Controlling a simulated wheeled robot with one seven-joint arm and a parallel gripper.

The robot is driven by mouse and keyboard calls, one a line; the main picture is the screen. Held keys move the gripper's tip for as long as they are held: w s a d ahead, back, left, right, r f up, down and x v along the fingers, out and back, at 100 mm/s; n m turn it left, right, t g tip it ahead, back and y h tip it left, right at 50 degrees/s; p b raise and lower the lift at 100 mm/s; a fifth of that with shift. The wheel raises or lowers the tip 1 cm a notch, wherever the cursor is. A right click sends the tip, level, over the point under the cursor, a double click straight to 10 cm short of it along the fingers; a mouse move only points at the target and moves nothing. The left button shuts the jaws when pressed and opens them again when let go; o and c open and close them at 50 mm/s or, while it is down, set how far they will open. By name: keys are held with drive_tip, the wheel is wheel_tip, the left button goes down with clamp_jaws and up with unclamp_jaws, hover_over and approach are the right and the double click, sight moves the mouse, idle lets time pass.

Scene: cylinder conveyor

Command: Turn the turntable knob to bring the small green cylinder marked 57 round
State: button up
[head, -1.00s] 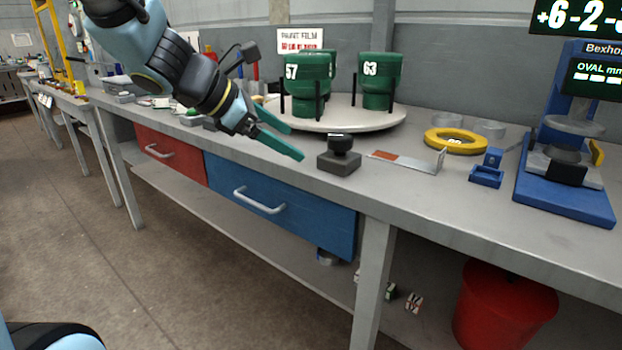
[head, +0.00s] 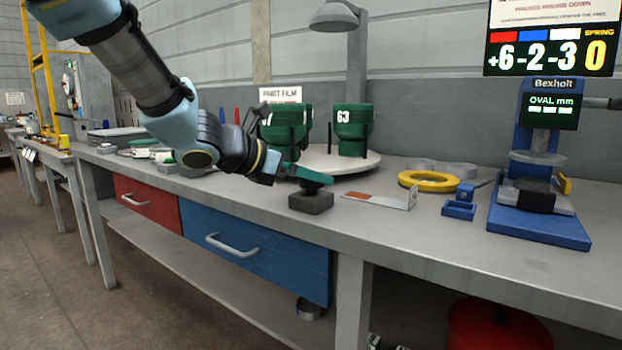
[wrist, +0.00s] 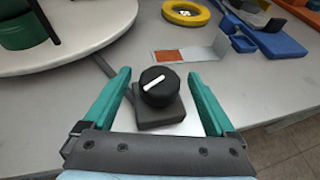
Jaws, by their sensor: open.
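The black turntable knob (wrist: 158,86) with a white pointer line sits on a dark square base (wrist: 160,116) on the bench. My gripper (wrist: 160,88) is open, with one green finger on each side of the knob and a gap to each. In the head view my gripper (head: 318,176) is at the knob and hides part of it above its base (head: 311,202). The round light turntable (head: 345,161) carries green cylinders. The one marked 63 (head: 352,137) is at its right.
Right of the knob lie a small metal bracket (head: 385,197), a yellow ring (head: 428,181) and a blue holder (head: 459,205). A blue gauge stand (head: 540,228) stands farther right. Drawers (head: 253,247) are under the bench edge. A grey strip of bench lies clear in front.

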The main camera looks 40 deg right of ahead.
drive_tip(key=shift+d+f, duration=0.2)
drive_tip(key=shift+d, duration=0.4)
drive_tip(key=c, duration=1.4)
drive_tip(key=shift+o, duration=0.2)
